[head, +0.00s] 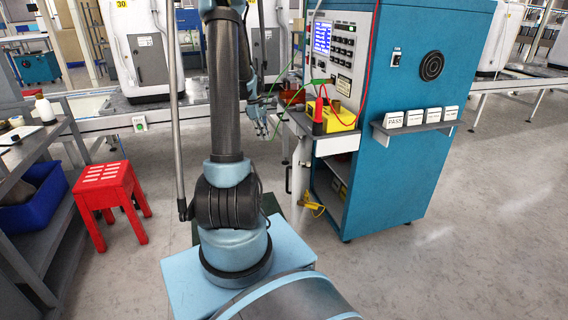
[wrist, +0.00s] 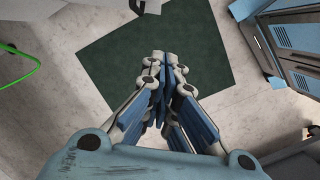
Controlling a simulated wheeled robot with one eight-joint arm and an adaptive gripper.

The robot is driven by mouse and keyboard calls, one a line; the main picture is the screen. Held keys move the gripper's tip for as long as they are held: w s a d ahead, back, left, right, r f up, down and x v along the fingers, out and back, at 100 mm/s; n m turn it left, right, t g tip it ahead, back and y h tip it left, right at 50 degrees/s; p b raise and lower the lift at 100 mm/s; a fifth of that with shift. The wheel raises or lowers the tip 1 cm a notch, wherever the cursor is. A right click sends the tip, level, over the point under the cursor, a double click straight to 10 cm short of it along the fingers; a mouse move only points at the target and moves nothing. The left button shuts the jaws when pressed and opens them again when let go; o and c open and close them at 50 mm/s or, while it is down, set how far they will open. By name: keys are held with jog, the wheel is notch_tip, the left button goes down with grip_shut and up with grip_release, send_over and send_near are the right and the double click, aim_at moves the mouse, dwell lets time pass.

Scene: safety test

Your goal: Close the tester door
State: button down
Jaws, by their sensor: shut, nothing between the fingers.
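The blue tester cabinet (head: 428,110) stands right of my arm in the head view, with a screen and control panel on its front. Its lower compartment (head: 330,185) is open and shows shelves inside. A pale panel edge with a dark upright handle (head: 288,179) stands out at its left and looks like the door, seen nearly edge-on. My gripper (head: 262,128) is left of the tester, partly hidden by my arm. In the wrist view my gripper (wrist: 160,60) is shut and empty above a dark green mat (wrist: 108,66). Blue panels (wrist: 295,45) with a dark handle show at upper right, apart from the fingers.
A ledge with a yellow device (head: 342,115) and red and green cables juts from the tester. A red stool (head: 110,190) and a shelf with a blue bin (head: 35,198) stand at left. A conveyor and white machines are behind. The floor at right is clear.

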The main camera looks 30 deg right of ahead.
jog(key=s+d+f, duration=0.4)
jog(key=d+f, duration=0.5)
jog(key=f, duration=0.5)
jog(key=shift+d+f+n+g, duration=0.25)
jog(key=shift+d+n+g, duration=0.05)
jog(key=shift+d+n, duration=0.1)
